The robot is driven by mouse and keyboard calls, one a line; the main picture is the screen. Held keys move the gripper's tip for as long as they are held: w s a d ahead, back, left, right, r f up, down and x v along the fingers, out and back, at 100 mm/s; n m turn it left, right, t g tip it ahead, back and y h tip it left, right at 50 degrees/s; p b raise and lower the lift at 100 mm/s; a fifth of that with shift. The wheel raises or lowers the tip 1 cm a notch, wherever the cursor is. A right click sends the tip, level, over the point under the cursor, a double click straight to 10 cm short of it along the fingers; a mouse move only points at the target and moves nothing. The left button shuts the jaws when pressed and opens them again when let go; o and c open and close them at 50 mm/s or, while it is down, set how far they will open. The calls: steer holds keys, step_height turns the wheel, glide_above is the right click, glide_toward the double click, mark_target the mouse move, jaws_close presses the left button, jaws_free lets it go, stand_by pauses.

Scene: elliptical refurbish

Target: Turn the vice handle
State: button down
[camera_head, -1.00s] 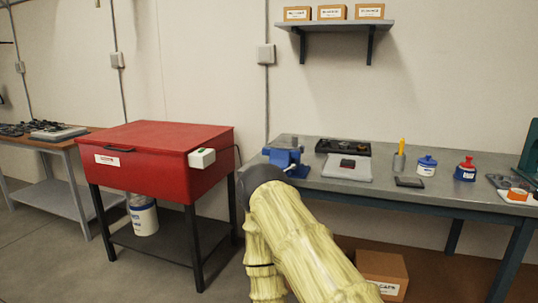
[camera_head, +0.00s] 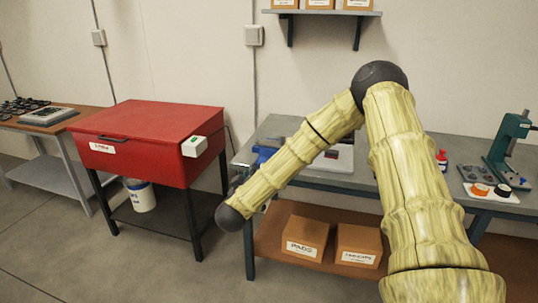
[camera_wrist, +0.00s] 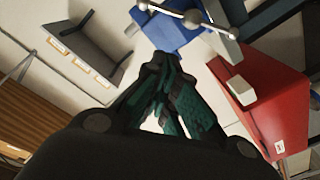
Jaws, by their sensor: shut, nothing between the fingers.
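The blue vice (camera_wrist: 172,38) is at the top of the wrist view. Its silver handle (camera_wrist: 190,18), a bar with ball ends, crosses in front of the vice body. My gripper (camera_wrist: 158,62), with dark green fingers, points toward the vice. Its fingertips are together and empty, and overlap the lower part of the vice in the picture, just below the handle. I cannot tell whether they touch it. In the head view my arm hides most of the vice, and only a bit of blue (camera_head: 263,153) shows at the bench's left end. The gripper is not visible there.
The red cabinet (camera_head: 150,140) with a white switch box (camera_head: 195,146) stands left of the grey workbench (camera_head: 275,128). It also shows in the wrist view (camera_wrist: 280,110). Cardboard boxes (camera_head: 305,238) lie on the lower shelf. A wall shelf (camera_head: 325,13) is above.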

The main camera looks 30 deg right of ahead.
steer(key=shift+h, duration=0.3)
steer(key=p+x, duration=0.1)
steer(key=x, duration=0.2)
steer(key=r+p+x, duration=0.1)
steer(key=x, duration=0.3)
steer(key=p+x, duration=0.1)
steer(key=x, duration=0.3)
steer(key=shift+s+d+r, duration=0.2)
steer(key=shift+s+d, duration=0.1)
steer(key=shift+s, duration=0.05)
steer(key=shift+s+f, duration=0.7)
steer(key=shift+f, duration=0.2)
steer(key=shift+s+f+p, duration=0.4)
steer(key=shift+s+f, duration=0.15)
steer(key=shift+f, duration=0.1)
steer(key=shift+a+f, duration=0.2)
steer(key=shift+f, duration=0.05)
